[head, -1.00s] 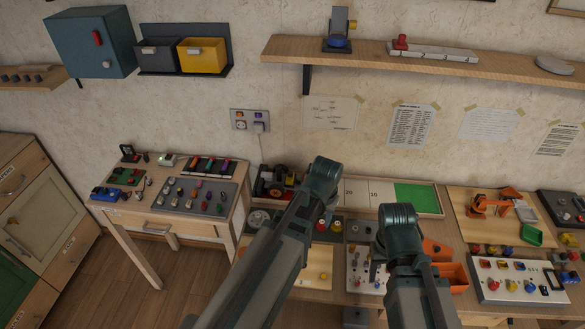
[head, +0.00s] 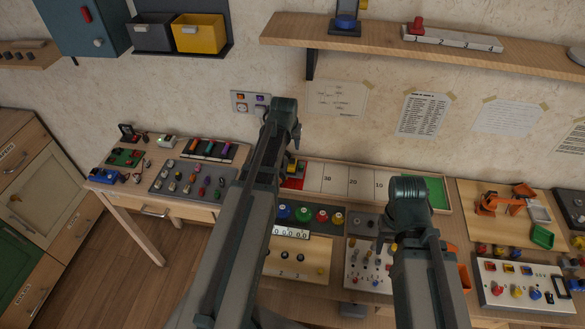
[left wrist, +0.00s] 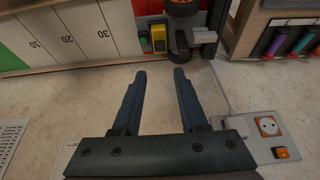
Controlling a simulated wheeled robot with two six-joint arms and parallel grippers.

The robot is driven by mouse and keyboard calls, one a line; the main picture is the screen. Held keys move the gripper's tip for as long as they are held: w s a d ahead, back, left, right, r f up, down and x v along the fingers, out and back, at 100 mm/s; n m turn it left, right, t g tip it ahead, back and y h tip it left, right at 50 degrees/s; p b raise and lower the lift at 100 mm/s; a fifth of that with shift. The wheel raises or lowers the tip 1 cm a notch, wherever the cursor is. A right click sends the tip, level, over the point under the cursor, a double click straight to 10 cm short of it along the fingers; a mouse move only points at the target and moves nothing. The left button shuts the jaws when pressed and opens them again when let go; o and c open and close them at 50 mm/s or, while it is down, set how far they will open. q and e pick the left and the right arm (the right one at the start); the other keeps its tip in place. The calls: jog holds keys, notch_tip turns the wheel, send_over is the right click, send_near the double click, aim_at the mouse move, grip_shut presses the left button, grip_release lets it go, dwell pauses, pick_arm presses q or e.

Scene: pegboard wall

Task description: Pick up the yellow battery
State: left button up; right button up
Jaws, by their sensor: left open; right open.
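I cannot make out for certain which thing is the yellow battery. A small yellow block (left wrist: 158,38) with a green part beside it stands near a dark-wheeled toy vehicle (left wrist: 182,45) in the left wrist view. A tray of slanted coloured cylinders (head: 208,149) on the left table could hold batteries. My left gripper (left wrist: 155,74) is open and empty, its fingers against a view of the bare wall, apart from the yellow block. In the head view its fingers are hidden behind my left arm. My right gripper (head: 385,238) is open over the right table, its fingers mostly hidden by the arm.
A wall socket (left wrist: 268,127) is beside my left gripper. A shelf (head: 420,45) juts out above, with a yellow bin (head: 199,37) and a grey bin (head: 152,36) at upper left. The right table carries crowded panels, knobs and an orange toy excavator (head: 503,200).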

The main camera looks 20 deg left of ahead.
pick_arm(q)
jog(key=b, duration=0.5)
send_over(292, 159)
jog(key=s, duration=0.2)
jog(key=f, duration=0.6)
jog(key=shift+d, duration=0.35)
pick_arm(e)
notch_tip(292, 159, down, 6)
jog(key=shift+r, duration=0.1)
pick_arm(q)
jog(key=b+x, duration=0.4)
jog(key=shift+s+f, duration=0.2)
jog(key=shift+f, duration=0.15)
pick_arm(e)
notch_tip(292, 159, down, 5)
jog(key=shift+r, duration=0.2)
pick_arm(q)
jog(key=shift+w+f+b, duration=0.2)
jog(key=shift+f+b, duration=0.15)
jog(key=shift+b, duration=0.15)
pick_arm(e)
jog(key=shift+f, duration=0.35)
pick_arm(q)
jog(key=shift+r, duration=0.1)
pick_arm(e)
jog(key=shift+r, duration=0.1)
pick_arm(q)
grip_shut()
